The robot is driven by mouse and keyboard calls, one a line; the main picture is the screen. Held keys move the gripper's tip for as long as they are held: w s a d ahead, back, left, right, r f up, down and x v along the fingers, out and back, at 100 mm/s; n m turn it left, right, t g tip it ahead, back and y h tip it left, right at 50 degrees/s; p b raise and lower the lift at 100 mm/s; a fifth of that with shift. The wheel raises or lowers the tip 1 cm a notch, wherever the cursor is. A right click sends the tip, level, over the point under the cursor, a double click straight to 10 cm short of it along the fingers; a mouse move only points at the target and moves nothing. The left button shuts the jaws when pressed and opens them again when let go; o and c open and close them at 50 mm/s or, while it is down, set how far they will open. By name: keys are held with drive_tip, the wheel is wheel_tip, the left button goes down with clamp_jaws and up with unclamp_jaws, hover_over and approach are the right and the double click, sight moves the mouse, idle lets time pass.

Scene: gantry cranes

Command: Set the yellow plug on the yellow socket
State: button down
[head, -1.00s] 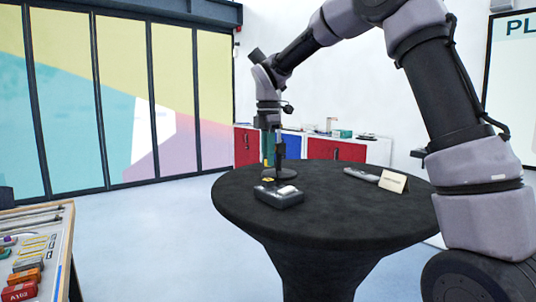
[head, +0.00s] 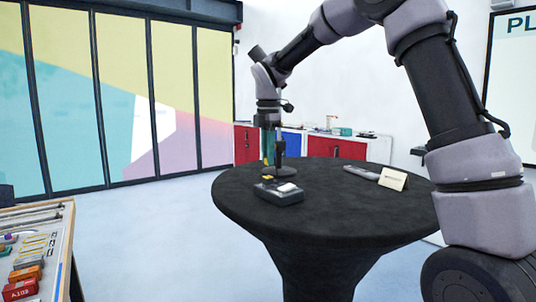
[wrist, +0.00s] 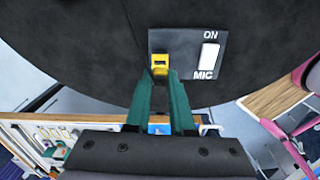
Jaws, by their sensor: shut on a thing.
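The yellow plug (head: 266,162) is small and sits between the tips of my gripper (head: 267,157), whose green fingers point down over the black box (head: 280,197) on the round table. The yellow socket (head: 268,177) shows on the top of this box, a little below the plug. In the wrist view my gripper (wrist: 162,73) is shut on the plug (wrist: 160,70), in line with the yellow socket (wrist: 160,59). From above they overlap, so the gap between them cannot be judged there; in the head view they look apart.
The box has a white switch (wrist: 209,56) marked ON and MIC. A grey device (head: 363,173) and a folded card (head: 393,179) lie to the right. A workbench (head: 38,235) is at left.

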drive_tip(key=shift+f, duration=1.75)
idle(2.4)
drive_tip(key=shift+c, duration=1.1)
unclamp_jaws()
drive_tip(key=shift+r, duration=0.15)
drive_tip(key=shift+r, duration=3.4)
